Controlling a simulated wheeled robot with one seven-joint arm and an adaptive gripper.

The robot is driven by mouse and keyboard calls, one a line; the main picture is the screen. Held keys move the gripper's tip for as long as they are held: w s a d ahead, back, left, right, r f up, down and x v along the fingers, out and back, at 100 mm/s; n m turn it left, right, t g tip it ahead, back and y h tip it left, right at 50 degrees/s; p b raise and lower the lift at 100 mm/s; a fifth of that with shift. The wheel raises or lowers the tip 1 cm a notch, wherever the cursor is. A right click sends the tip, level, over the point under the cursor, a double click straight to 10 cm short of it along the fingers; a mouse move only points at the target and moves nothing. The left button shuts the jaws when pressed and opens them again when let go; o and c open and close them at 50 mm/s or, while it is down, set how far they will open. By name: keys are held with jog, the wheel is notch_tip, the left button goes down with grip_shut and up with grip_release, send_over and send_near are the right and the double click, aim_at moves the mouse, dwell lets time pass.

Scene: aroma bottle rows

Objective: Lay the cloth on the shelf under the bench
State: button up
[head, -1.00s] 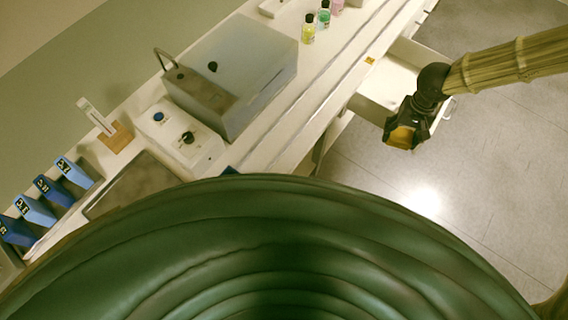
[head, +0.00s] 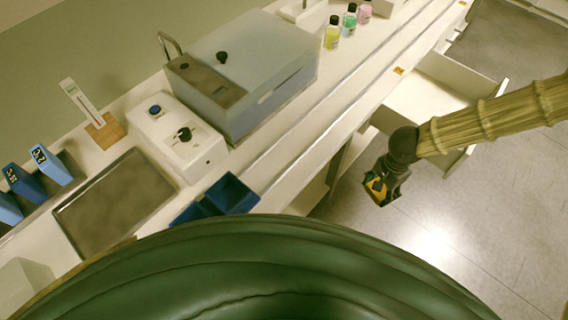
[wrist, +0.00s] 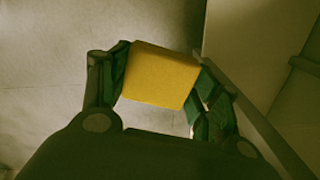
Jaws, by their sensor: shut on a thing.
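My gripper (head: 378,189) is beside the bench front, out over the floor, below the open drawer. It is shut on a yellow cloth (wrist: 160,76), which looks like a folded block between the fingers in the wrist view. In the head view only a small yellow part of the cloth (head: 375,186) shows. The bench (head: 300,140) runs diagonally across the head view. The shelf under it cannot be made out; only a dark gap and a leg (head: 338,165) show below the bench edge.
An open white drawer (head: 425,105) juts out from the bench near my arm. On the bench stand a grey box-shaped bath (head: 245,70), a white device (head: 178,140), blue bins (head: 215,198), a dark tray (head: 112,205) and several small bottles (head: 333,32). The floor (head: 440,225) is clear.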

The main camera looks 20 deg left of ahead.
jog(key=s+a+f+m+b, duration=0.65)
jog(key=f+b, duration=0.45)
jog(key=f, duration=0.4)
jog(key=s+a+f+m+b, duration=0.6)
jog(key=s+a+f+b, duration=0.15)
jog(key=f+b, duration=0.55)
jog(key=s+a+f+m+b, duration=0.6)
jog(key=a+f+b, duration=0.3)
jog(key=f, duration=0.7)
jog(key=b, duration=0.7)
send_over(273, 229)
jog(key=shift+s+f, duration=0.1)
jog(key=shift+f, duration=0.5)
notch_tip(273, 229, down, 4)
jog(key=b, duration=0.2)
jog(key=shift+r+b, duration=0.2)
jog(key=shift+b, duration=0.1)
jog(key=shift+r, duration=0.1)
jog(key=o, duration=1)
jog(key=shift+c, duration=0.2)
notch_tip(273, 229, up, 12)
jog(key=p, duration=0.5)
